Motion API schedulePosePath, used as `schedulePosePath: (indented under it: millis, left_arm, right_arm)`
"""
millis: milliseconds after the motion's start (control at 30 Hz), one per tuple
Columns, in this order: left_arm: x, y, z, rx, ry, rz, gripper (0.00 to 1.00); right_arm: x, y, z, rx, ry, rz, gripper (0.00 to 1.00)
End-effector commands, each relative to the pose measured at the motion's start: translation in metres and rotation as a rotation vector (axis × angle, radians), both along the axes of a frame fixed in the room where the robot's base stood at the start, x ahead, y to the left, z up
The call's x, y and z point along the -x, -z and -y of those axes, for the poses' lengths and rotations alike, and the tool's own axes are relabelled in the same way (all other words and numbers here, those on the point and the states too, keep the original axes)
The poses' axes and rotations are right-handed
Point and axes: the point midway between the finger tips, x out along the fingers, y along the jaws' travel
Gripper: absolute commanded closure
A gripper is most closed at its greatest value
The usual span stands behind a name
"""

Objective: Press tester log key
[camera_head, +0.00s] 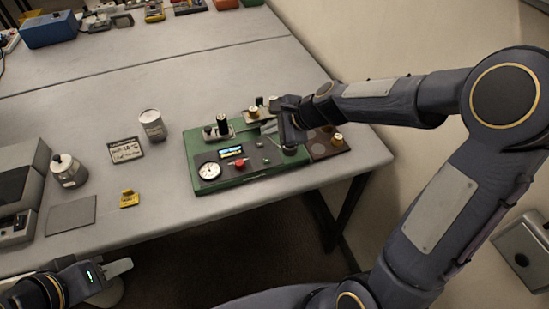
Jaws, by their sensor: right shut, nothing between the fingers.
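The green tester (232,176) sits near the table's front edge. Its panel shows a white round gauge (209,171), a small lit display (232,152), a red knob (240,163) and small buttons or keys; which one is the log key is too small to tell. My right gripper (284,141) is shut and empty, over the tester's right end, and hides part of it. I cannot tell whether it touches the panel. My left gripper (118,268) is low at the left, in front of the table, well away from the tester; its opening is unclear.
A brown plate with brass parts (331,143) adjoins the tester's right end. The table's middle is clear.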

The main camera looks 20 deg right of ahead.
Motion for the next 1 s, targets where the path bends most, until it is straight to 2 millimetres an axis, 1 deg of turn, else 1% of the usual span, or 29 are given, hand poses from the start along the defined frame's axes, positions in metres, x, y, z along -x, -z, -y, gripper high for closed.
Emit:
schedulePosePath:
  millis: [133, 433, 567, 767, 1000]
  left_arm:
    - [0.0, -0.001, 0.0, 0.0, 0.0, 0.0, 0.64]
    - [0.0, -0.001, 0.0, 0.0, 0.0, 0.0, 0.64]
    - [0.0, 0.004, 0.0, 0.0, 0.0, 0.0, 0.64]
    - [0.0, 0.022, 0.0, 0.0, 0.0, 0.0, 0.64]
    - [0.0, 0.056, 0.0, 0.0, 0.0, 0.0, 0.64]
  right_arm:
    - [-0.006, 0.003, -0.001, -0.018, 0.027, -0.018, 1.0]
    - [-0.005, 0.004, -0.001, -0.017, 0.026, -0.017, 1.0]
    - [-0.005, 0.009, -0.001, -0.016, 0.025, -0.017, 1.0]
    - [-0.005, 0.027, -0.001, -0.016, 0.025, -0.017, 1.0]
    - [-0.005, 0.062, -0.001, -0.015, 0.024, -0.017, 1.0]
